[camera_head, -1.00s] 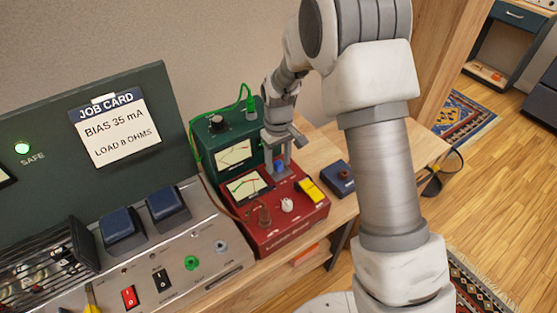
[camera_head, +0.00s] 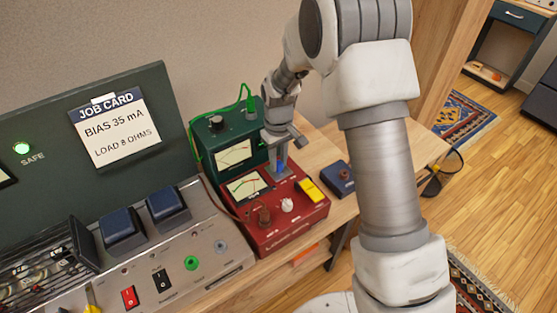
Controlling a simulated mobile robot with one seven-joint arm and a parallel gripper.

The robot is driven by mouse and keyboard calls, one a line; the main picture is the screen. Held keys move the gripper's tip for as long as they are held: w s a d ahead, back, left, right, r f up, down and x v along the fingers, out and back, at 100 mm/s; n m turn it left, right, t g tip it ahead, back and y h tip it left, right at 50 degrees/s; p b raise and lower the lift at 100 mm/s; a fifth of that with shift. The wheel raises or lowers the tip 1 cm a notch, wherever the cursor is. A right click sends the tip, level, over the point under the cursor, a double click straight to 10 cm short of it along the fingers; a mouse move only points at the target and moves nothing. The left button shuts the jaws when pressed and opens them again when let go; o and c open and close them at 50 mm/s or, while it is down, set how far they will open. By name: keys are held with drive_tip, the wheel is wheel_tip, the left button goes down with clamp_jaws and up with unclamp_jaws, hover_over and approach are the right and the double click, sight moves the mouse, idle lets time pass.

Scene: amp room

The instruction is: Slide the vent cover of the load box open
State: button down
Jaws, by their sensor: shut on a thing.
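The load box (camera_head: 262,223) is the red box on the bench, with a meter, knobs and a yellow part (camera_head: 312,190) on its top. My gripper (camera_head: 281,171) points down at the rear right of that top, beside the meter. Its fingers are shut on a small part there, which I take to be the vent cover's grip. The fingers hide most of it, and a bit of blue shows between them. I cannot tell how far the cover is open.
A green meter box (camera_head: 207,142) with a green cable stands close behind the load box. A small dark blue box (camera_head: 338,178) sits to its right. A grey amp panel (camera_head: 215,262) with switches is at the left. My arm crosses the space above the bench.

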idle(0.7)
drive_tip(key=w+d, duration=0.2)
drive_tip(key=d, duration=0.1)
drive_tip(key=w+d, duration=0.1)
drive_tip(key=d, duration=0.1)
drive_tip(key=shift+w, duration=0.15)
drive_tip(key=shift+r, duration=0.1)
drive_tip(key=c, duration=0.7)
unclamp_jaws()
drive_tip(key=shift+w, duration=0.1)
drive_tip(key=shift+r, duration=0.3)
wheel_tip(320, 180, up, 17)
drive_tip(key=shift+f+p, duration=0.15)
drive_tip(key=shift+p, duration=0.4)
